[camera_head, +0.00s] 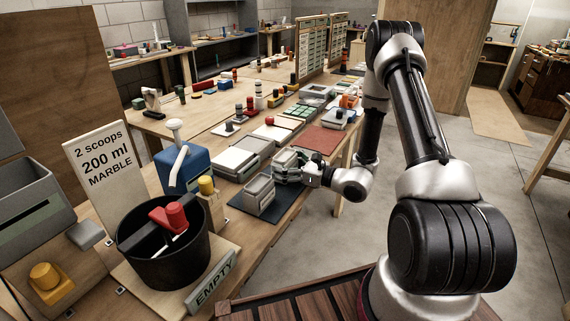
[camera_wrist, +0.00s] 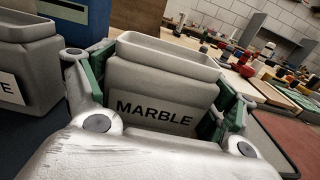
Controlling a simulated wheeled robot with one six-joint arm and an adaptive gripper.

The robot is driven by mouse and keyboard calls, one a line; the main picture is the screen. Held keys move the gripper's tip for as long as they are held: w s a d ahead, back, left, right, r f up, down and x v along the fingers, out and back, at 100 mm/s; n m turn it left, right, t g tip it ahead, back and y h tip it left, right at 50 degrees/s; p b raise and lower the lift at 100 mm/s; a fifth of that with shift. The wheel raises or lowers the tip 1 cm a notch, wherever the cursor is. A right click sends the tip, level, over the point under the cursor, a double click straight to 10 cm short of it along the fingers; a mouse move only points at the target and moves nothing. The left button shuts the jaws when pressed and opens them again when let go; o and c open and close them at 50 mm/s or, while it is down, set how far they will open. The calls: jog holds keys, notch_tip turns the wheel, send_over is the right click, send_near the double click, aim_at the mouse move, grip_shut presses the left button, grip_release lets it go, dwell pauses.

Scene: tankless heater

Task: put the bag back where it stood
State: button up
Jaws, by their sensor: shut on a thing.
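The bag (camera_wrist: 155,85) is a grey, open-topped block-like sack with the word MARBLE on its front. My gripper (camera_wrist: 160,95) is shut on it, with a green-lined finger against each side. In the head view, my gripper (camera_head: 292,172) holds the bag (camera_head: 284,157) at the far end of a dark blue mat (camera_head: 287,199). I cannot tell whether the bag's bottom touches the mat; it is hidden. A second grey bag (camera_head: 260,193) stands on the mat, nearer the camera. It also shows at the left in the wrist view (camera_wrist: 28,65), its label partly cut off.
A black bucket (camera_head: 160,255) with a red-handled tool stands near an EMPTY sign (camera_head: 212,283). A blue device (camera_head: 183,165) and a 200 ml MARBLE sign (camera_head: 103,170) stand behind it. Grey trays (camera_head: 238,160) and a reddish mat (camera_head: 318,139) lie beyond my gripper.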

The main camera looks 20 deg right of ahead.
jog(key=shift+f, duration=0.5)
jog(key=o, duration=1.1)
jog(key=shift+s+d, duration=0.1)
jog(key=v, duration=1.1)
jog(key=shift+s+d, duration=0.25)
